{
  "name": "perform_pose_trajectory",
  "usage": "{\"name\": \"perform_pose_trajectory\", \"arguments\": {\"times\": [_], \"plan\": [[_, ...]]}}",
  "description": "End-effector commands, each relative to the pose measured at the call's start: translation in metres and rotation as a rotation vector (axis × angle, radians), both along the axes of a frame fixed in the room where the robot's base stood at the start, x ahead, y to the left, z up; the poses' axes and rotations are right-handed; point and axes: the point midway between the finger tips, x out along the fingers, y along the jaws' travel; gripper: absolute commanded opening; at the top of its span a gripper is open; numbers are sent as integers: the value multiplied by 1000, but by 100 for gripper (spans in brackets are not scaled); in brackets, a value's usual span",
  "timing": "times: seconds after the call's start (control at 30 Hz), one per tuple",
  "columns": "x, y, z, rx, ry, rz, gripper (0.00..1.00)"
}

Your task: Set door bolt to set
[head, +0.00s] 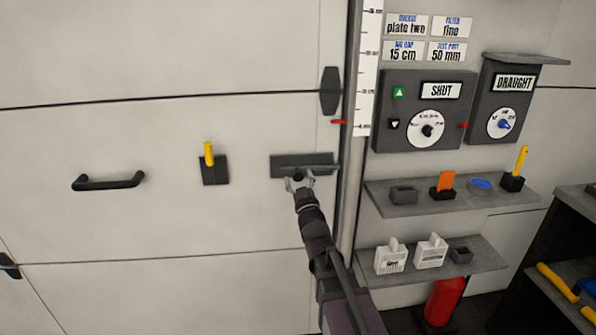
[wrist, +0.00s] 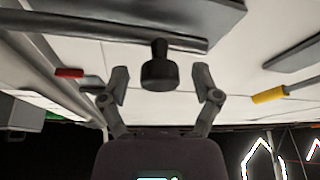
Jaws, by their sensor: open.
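The door bolt is a dark rod on a dark back plate (head: 290,160), fixed to the pale panelled door beside its right edge. In the wrist view, the rod (wrist: 110,32) runs across the top. A dark round knob (wrist: 159,76) stands out from it on a short stem. My gripper (head: 299,183) is at the bolt, and its fingers partly hide the knob in the head view. In the wrist view, my gripper (wrist: 163,86) is open, one finger on each side of the knob with gaps. I cannot tell whether the rod's end enters the frame.
A yellow-handled lever (head: 208,155) and a black pull handle (head: 108,181) are on the door to the left. A red pointer (head: 339,122) sits by the white scale (head: 367,70). At right are a control box (head: 385,110) reading SHUT and shelves (head: 410,206) with small items.

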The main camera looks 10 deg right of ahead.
Motion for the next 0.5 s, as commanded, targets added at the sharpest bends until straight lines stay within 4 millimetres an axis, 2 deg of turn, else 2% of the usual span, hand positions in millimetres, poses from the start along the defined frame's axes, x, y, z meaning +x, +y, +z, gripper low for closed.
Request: {"name": "perform_pose_trajectory", "arguments": {"times": [0.43, 0.5], "plan": [[2, 0, 2, -1, 0, -1, 81], [2, 0, 2, -1, 0, -1, 60]]}}
